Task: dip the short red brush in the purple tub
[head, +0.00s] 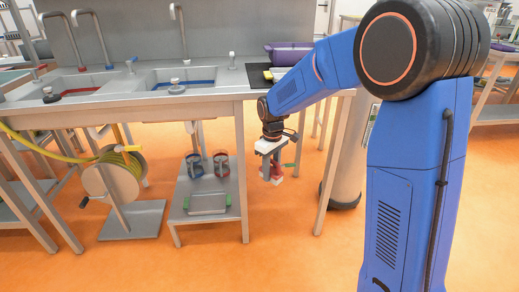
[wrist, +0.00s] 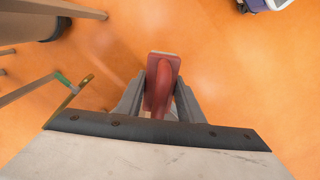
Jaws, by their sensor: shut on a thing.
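My gripper (head: 270,174) is shut on a red brush (wrist: 163,82). It hangs pointing down over the orange floor, in front of the sink bench and below its top. The brush sits between both fingers in the wrist view, its red block facing the floor; in the head view only a small red part (head: 277,179) shows. A purple tub (head: 290,54) stands at the back right of the bench top, partly hidden behind my blue arm. Its inside cannot be seen.
The sink bench (head: 200,97) has two basins with taps. A black mat (head: 258,78) bearing a yellow thing lies left of the tub. Two cans (head: 208,166) and a grey tray (head: 208,203) sit on the low shelf. A hose reel (head: 113,177) stands left. The floor in front is clear.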

